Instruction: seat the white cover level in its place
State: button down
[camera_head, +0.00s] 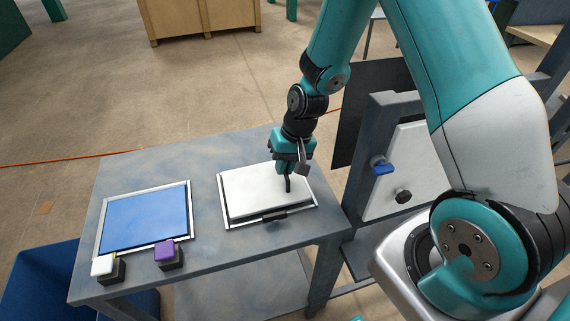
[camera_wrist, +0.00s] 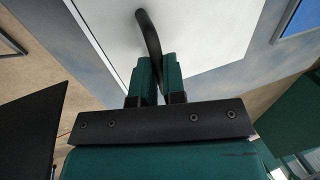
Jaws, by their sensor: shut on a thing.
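The white cover (camera_head: 250,192) is a flat white panel at the right part of the grey table. It lies over a silver-edged frame (camera_head: 229,226) and looks slightly raised or offset from it; I cannot tell whether it is level. My gripper (camera_head: 287,178) points down at the cover's right part, shut on a dark curved handle. In the wrist view my green gripper fingers (camera_wrist: 157,82) close around the handle (camera_wrist: 149,32), which stands on the white cover (camera_wrist: 205,30).
A blue panel in a silver frame (camera_head: 146,217) lies on the table's left. A white block (camera_head: 103,265) and a purple block (camera_head: 166,252) on dark bases sit at the front edge. An upright grey frame with a white panel (camera_head: 401,170) stands right of the table.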

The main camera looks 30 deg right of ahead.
jog(key=shift+f, duration=0.15)
dwell(0.5)
jog(key=shift+f+b, duration=0.6)
jog(key=shift+f, duration=0.1)
jog(key=shift+s+f, duration=0.1)
jog(key=shift+f, duration=0.2)
dwell(0.5)
jog(key=c, duration=1.1)
grip_release()
jog(key=shift+r, duration=0.15)
notch_tip(320, 180, up, 7)
jog(key=p, duration=0.5)
jog(key=shift+p, duration=0.35)
